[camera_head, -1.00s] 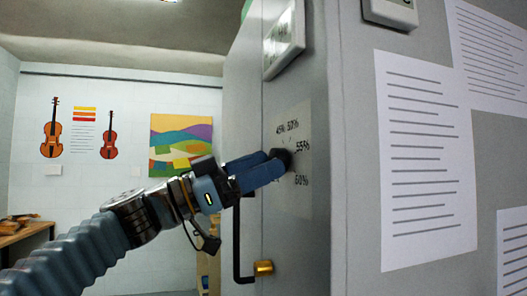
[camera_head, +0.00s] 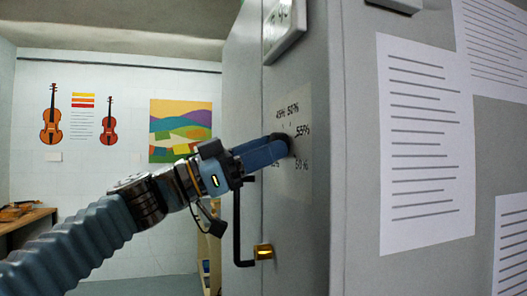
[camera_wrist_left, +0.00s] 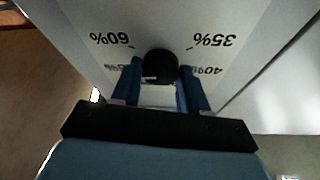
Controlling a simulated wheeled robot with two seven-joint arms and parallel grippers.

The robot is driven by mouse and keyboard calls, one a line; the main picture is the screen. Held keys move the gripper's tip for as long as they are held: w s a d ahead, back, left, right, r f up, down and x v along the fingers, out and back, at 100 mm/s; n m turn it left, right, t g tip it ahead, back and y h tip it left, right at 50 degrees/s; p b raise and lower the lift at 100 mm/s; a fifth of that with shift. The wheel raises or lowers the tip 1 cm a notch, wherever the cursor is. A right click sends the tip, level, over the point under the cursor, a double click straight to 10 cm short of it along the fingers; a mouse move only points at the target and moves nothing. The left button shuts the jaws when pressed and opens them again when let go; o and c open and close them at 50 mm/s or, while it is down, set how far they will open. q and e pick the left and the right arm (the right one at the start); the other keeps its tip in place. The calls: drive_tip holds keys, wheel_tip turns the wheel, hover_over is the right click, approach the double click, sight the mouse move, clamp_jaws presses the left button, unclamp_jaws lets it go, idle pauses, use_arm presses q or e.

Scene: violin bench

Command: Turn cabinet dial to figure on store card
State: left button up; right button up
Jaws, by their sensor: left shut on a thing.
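The cabinet dial (camera_wrist_left: 160,66) is a round black knob on a pale scale plate (camera_head: 297,110) on the grey cabinet front. In the head view the plate shows 45%, 50%, 55% and 60% around the knob. In the left wrist view 60% and 35% show upside down, with other figures partly covered by the fingers. My left gripper (camera_head: 284,146) is shut on the dial, with one blue finger on each side of it in the left wrist view (camera_wrist_left: 158,88). A light mark shows on the knob, but which figure it points to is unclear. I cannot identify the store card. My right gripper is not in view.
A white display box (camera_head: 284,32) is mounted above the dial. Lined paper sheets (camera_head: 425,140) hang on the right panel. Violin pictures (camera_head: 52,118) hang on the far wall.

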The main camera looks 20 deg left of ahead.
use_arm(q)
drive_tip(key=shift+s+d+r+n+t+y+p, duration=0.2)
drive_tip(key=shift+n+y, duration=1.5)
drive_tip(key=shift+n, duration=3.75)
drive_tip(key=shift+s+r+n+t+y+p, duration=0.2)
drive_tip(key=shift+n+y, duration=1.5)
drive_tip(key=shift+n, duration=3.7)
drive_tip(key=shift+w+d+r+n+t+y+b, duration=0.2)
drive_tip(key=shift+n+y, duration=1.5)
drive_tip(key=shift+n, duration=3.75)
drive_tip(key=shift+s+a+n+g, duration=0.15)
drive_tip(key=shift+n+g, duration=0.15)
drive_tip(key=shift+n, duration=0.1)
drive_tip(key=o, duration=1.1)
drive_tip(key=shift+c, duration=0.2)
